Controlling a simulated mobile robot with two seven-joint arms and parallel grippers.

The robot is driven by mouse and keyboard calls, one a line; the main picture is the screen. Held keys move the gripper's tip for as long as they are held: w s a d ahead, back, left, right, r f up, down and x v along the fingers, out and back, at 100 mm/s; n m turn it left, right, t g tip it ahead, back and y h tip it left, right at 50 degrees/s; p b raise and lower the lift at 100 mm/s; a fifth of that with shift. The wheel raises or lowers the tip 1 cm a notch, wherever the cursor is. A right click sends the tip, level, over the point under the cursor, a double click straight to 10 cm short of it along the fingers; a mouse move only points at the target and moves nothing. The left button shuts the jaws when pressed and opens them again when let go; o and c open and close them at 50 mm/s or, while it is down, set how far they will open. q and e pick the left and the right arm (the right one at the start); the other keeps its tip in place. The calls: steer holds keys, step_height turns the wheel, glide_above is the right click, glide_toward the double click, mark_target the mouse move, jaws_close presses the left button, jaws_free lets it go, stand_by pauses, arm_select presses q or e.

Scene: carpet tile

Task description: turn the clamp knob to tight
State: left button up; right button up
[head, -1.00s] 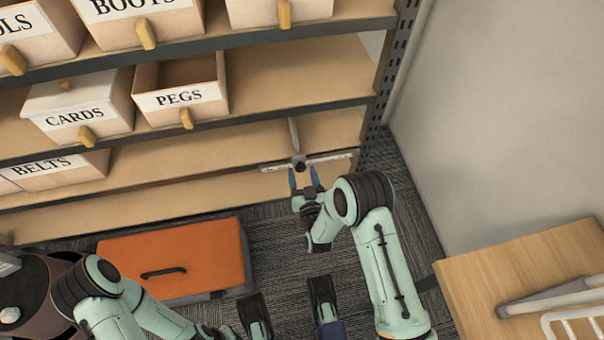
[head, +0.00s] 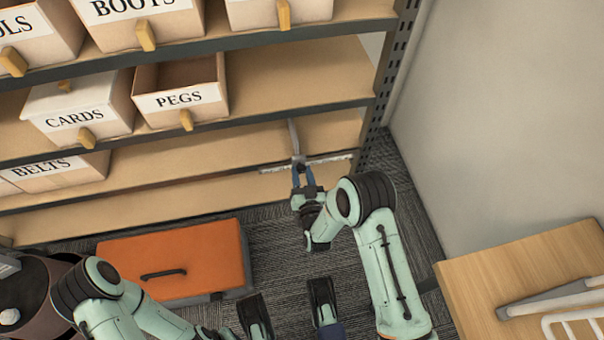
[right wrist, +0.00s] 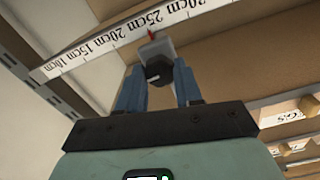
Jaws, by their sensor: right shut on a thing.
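The clamp knob (right wrist: 158,70) is dark and faceted with a pale mark on its face. It sits on a grey clamp body (right wrist: 155,48) with a red pointer, set against a white ruler (right wrist: 120,40) marked in centimetres. In the head view the knob (head: 300,167) is small, at the front of the lower shelf. My right gripper (right wrist: 160,82) has a blue finger on each side of the knob and is shut on it; it also shows in the head view (head: 304,176).
Shelves above hold labelled boxes, among them the PEGS box (head: 180,92) and the CARDS box (head: 80,108). A wooden table (head: 530,270) is at the right, beside a plain wall (head: 500,110).

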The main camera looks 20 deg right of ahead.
steer(key=m, duration=0.4)
steer(key=shift+p, duration=0.35)
steer(key=m, duration=0.3)
steer(key=shift+f+m, duration=0.1)
steer(key=shift+m, duration=0.3)
steer(key=m, duration=0.4)
steer(key=shift+p, duration=0.35)
arm_select(q)
steer(key=shift+w+d+r+t, duration=0.1)
steer(key=shift+w+r+t, duration=0.25)
steer(key=shift+w, duration=0.5)
steer(key=shift+w+d+r+t, duration=0.1)
steer(key=shift+w+r+t, duration=0.15)
steer(key=shift+w+r, duration=0.4)
arm_select(e)
steer(key=shift+m, duration=2.5)
arm_select(q)
steer(key=shift+w+f, duration=0.15)
steer(key=shift+f, duration=0.05)
arm_select(e)
steer(key=o, duration=1)
steer(key=shift+o, duration=0.2)
